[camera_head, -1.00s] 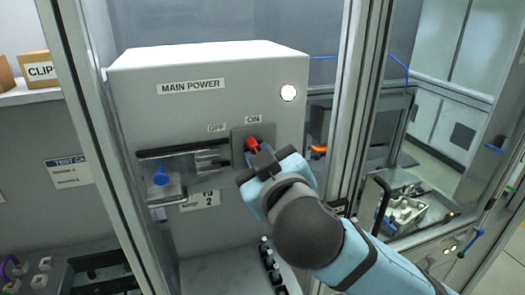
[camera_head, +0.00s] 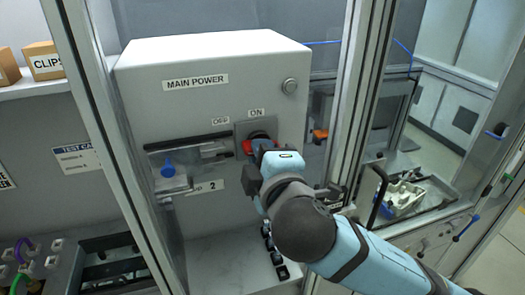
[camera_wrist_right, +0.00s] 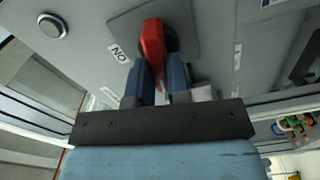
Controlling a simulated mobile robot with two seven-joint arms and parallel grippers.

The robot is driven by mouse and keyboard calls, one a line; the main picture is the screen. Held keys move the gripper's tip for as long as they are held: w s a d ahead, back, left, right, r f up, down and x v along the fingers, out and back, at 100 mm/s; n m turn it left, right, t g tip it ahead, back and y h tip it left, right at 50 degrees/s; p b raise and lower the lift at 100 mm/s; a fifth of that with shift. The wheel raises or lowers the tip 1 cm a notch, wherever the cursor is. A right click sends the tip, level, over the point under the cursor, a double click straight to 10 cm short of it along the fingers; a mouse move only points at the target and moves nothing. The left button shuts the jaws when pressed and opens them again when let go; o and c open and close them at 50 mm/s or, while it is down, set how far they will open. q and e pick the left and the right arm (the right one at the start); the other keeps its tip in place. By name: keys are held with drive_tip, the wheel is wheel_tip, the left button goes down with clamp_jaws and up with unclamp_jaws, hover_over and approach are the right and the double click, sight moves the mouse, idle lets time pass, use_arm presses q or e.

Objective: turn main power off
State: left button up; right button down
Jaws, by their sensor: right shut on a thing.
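The main power box (camera_head: 215,75) is a grey cabinet with a MAIN POWER label (camera_head: 196,82). Its red switch handle (camera_head: 247,147) sits on a dark square plate and points left, toward the OFF label (camera_head: 220,121); the ON label (camera_head: 257,112) is above it. The round lamp (camera_head: 289,85) on the box looks grey and unlit; it shows in the right wrist view (camera_wrist_right: 53,26). My right gripper (camera_head: 256,155) is shut on the handle; in the right wrist view the red handle (camera_wrist_right: 153,45) sits between its fingers (camera_wrist_right: 157,82). My left gripper is not in view.
A sliding latch with a blue knob (camera_head: 168,171) is left of the switch. A metal frame post (camera_head: 350,110) stands close right of the box and my right arm. Several small dark parts (camera_head: 272,250) line the ledge below. A CLIPS box (camera_head: 45,62) sits on a left shelf.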

drive_tip(key=shift+n, duration=1.1)
drive_tip(key=shift+f, duration=0.1)
drive_tip(key=c, duration=1.1)
unclamp_jaws()
